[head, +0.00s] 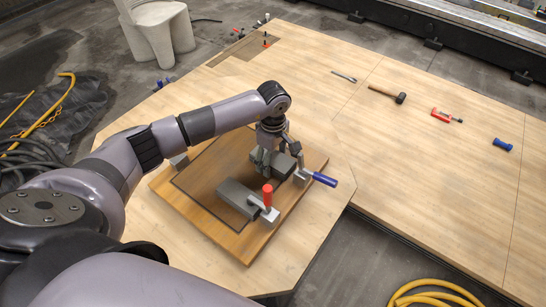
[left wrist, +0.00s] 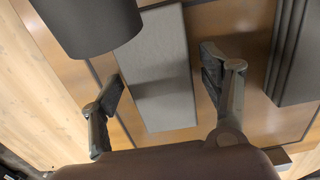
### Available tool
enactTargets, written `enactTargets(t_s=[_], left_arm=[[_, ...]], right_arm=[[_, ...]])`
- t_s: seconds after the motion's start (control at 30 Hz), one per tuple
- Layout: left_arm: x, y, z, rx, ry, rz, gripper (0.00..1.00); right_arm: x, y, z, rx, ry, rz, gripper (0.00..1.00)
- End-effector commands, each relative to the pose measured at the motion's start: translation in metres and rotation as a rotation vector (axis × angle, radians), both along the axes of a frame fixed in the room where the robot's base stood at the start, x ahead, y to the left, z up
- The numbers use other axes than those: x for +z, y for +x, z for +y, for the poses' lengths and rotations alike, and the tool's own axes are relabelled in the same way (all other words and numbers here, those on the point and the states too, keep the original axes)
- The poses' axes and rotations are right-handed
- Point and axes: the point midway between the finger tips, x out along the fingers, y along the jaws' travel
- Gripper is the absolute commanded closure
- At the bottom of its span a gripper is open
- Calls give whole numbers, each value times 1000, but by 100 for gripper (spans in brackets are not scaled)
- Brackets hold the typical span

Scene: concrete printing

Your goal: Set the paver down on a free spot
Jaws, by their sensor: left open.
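In the left wrist view the paver (left wrist: 155,95) lies lengthwise between the two fingers. My right gripper is not in view.
A dark grey block (head: 284,168) sits beside the gripper; its ridged side shows in the left wrist view (left wrist: 298,50). A mallet (head: 388,94) and other tools lie farther right on the table.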

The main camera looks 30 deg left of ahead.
Motion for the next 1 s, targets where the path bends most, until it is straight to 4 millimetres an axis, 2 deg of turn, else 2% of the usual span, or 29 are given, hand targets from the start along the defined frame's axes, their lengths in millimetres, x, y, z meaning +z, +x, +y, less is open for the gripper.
enactTargets(t_s=[0.2, 0.37, 0.8, 1.0], left_arm=[[1, 0, 0, 0, 0, 0, 30], [12, 1, 0, -1, 1, -3, 30], [100, 1, 0, -1, 0, -5, 30], [119, 0, 0, 0, 1, -1, 30]], right_arm=[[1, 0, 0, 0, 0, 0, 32], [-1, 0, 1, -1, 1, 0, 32], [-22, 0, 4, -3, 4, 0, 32], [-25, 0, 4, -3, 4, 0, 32]])
